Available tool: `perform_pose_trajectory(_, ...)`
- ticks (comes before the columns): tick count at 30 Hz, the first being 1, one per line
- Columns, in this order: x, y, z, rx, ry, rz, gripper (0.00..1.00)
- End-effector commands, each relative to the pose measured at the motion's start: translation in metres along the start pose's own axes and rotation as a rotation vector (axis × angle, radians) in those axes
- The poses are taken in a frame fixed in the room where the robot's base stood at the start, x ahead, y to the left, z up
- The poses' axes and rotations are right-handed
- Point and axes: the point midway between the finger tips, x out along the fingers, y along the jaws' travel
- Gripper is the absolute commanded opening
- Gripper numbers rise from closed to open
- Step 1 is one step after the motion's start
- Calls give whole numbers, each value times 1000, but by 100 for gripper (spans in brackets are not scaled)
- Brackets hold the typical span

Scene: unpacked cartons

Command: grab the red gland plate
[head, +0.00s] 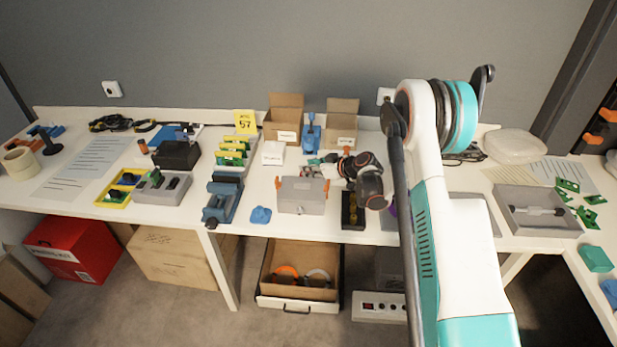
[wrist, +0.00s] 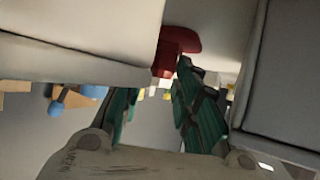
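A dark red piece (wrist: 178,42), likely the red gland plate, shows at the top middle of the wrist view, between pale box-like surfaces. Its lower end narrows towards my fingertips; I cannot tell whether they touch it. My gripper (wrist: 156,82) has its two teal fingers apart, with no object clearly held between them. In the head view my gripper (head: 314,161) is low over the table, just behind the grey box with orange latches (head: 302,197). I cannot clearly make out the red plate in the head view.
Two open cartons (head: 284,118) (head: 342,124) stand behind my gripper, with a blue stand (head: 311,134) between them. A black tray (head: 352,212) is right of the latched box. A blue piece (head: 261,215) lies at its left. Large pale surfaces flank my fingers closely in the wrist view.

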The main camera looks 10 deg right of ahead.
Motion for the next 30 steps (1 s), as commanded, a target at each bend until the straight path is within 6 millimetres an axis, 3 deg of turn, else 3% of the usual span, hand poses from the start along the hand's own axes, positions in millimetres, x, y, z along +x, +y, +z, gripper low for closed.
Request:
perform_pose_trajectory(2,0,-4,2,-3,-5,-7,32)
perform_pose_trajectory(6,0,-4,2,-3,-6,-8,3)
perform_pose_trajectory(7,0,-4,2,-3,-6,-8,1)
perform_pose_trajectory(23,-2,-3,2,-1,-6,-7,0)
perform_pose_trajectory(30,-11,-2,-16,0,-4,-5,0)
